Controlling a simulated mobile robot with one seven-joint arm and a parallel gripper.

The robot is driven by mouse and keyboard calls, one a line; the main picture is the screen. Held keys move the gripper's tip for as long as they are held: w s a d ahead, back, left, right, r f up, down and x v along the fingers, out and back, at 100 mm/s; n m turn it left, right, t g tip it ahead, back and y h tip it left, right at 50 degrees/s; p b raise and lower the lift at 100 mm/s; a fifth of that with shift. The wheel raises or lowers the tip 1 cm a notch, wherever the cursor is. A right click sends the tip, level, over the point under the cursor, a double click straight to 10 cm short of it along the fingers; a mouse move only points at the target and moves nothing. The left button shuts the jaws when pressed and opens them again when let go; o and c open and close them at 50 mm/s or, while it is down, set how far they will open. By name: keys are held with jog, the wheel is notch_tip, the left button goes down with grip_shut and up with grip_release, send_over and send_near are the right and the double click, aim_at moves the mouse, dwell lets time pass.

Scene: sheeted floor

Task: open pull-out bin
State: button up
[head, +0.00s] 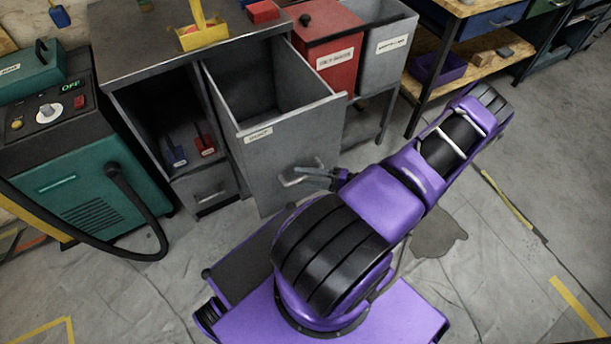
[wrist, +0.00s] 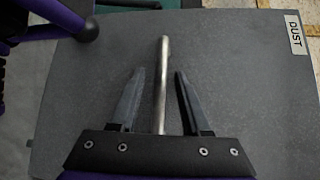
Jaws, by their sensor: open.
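The pull-out bin (head: 280,145) is a tall grey metal bin in the cabinet. It stands pulled out, with its open, empty-looking inside showing from above. Its front carries a white label, which reads DUST in the wrist view (wrist: 240,90). A metal bar handle (head: 290,181) sits low on the front. My gripper (head: 318,177) is at the handle. In the wrist view my gripper (wrist: 154,85) has its two fingers apart, one on each side of the handle (wrist: 161,80), with gaps between fingers and bar.
The grey cabinet (head: 140,62) has an open compartment with small blue and red tools at left. A teal machine (head: 75,160) with a black hose stands left of it. A red bin (head: 327,45) and a workbench (head: 450,50) stand to the right. Floor at right is mostly clear.

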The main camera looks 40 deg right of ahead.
jog(key=v, duration=1.7)
jog(key=shift+s+b, duration=0.2)
jog(key=shift+b, duration=0.15)
jog(key=shift+d+r, duration=0.1)
jog(key=shift+d, duration=0.05)
